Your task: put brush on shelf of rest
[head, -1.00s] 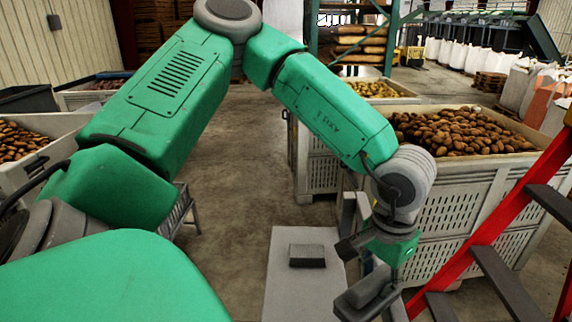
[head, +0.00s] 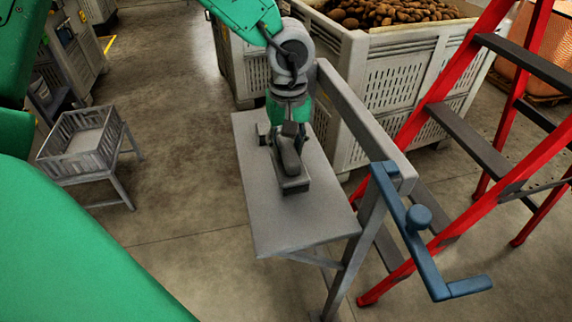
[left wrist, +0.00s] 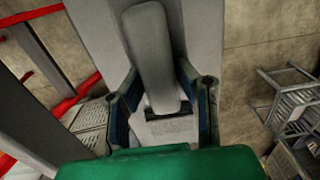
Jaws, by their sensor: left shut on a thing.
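The brush (left wrist: 150,50) is a long, rounded grey piece in the left wrist view, lying between the two fingers of my left gripper (left wrist: 163,112). In the head view the brush (head: 290,160) lies over the middle of the rest's flat grey shelf (head: 280,225). My left gripper (head: 285,132) comes down over the shelf from behind and is shut on the brush. A dark block shows at the brush's near end; I cannot tell whether it is part of the brush. Whether the brush touches the shelf is also unclear. My right gripper is not in view.
A grey post and beam with a blue crank (head: 420,225) stand along the shelf's right side. A red ladder (head: 435,190) is farther right. A large potato crate (head: 385,75) stands behind. A slatted grey stand (head: 85,145) is at left, with open floor between.

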